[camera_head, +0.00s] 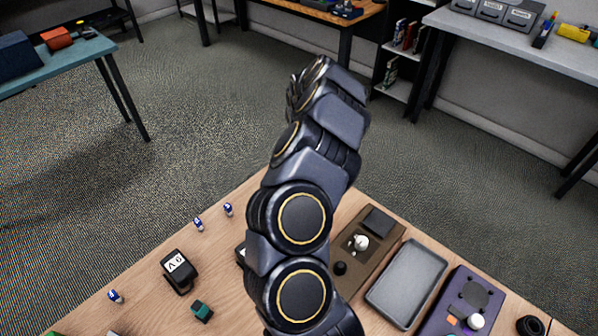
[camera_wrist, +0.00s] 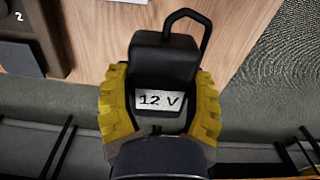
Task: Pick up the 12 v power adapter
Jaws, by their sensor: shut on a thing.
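The 12 V power adapter (camera_wrist: 166,58) is a black block with a white "12 V" label and a black loop at its far end, seen in the wrist view. My gripper (camera_wrist: 160,103) has two yellow ridged fingers, one on each side of the adapter, and is shut on it. The wooden table (camera_wrist: 97,25) shows beyond the adapter; I cannot tell the exact height above it. In the head view my arm hides the gripper and this adapter.
In the head view a black adapter labelled "9 V" (camera_head: 177,270) lies on the table's left, near a small green piece (camera_head: 202,311) and several blue-white pieces. A brown box (camera_head: 379,252), a grey tray (camera_head: 385,297) and a purple box (camera_head: 442,318) stand right of my arm.

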